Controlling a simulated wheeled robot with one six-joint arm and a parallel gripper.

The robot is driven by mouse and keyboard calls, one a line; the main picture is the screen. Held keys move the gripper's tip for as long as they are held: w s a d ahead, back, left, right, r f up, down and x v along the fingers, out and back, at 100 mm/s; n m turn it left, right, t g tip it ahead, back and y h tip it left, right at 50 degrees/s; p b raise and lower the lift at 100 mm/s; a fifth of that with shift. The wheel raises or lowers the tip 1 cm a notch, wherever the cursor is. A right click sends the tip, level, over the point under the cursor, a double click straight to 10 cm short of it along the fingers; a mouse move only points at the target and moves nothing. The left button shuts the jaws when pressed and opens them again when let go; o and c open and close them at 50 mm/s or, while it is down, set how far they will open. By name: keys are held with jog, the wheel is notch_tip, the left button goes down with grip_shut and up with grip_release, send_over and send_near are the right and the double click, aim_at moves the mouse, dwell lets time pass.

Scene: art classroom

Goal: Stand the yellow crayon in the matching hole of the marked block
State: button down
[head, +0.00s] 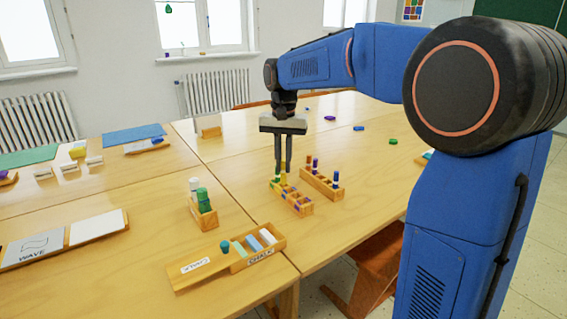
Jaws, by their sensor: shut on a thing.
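My gripper (283,166) points straight down over the table, with its fingers close together. It is shut on the yellow crayon (283,179), which is upright between the fingertips. The crayon's lower end is at the far left end of the nearer wooden block (302,208); I cannot tell whether it is in a hole. This block has small coloured marks on its side, and a green piece shows at its far left end. A second wooden block (332,194) stands just behind and to the right, with several upright crayons, some blue or purple.
A small wooden holder (204,219) with green and white pieces stands to the left. Loose coloured pieces, one purple (330,118) and one green (393,141), lie farther back. The table between is mostly clear.

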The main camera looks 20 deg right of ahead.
jog(key=shift+f, duration=1.4)
dwell(2.5)
jog(key=c, duration=1.7)
grip_release()
jog(key=shift+o, duration=0.3)
jog(key=shift+o, duration=0.9)
jog(key=shift+r, duration=3)
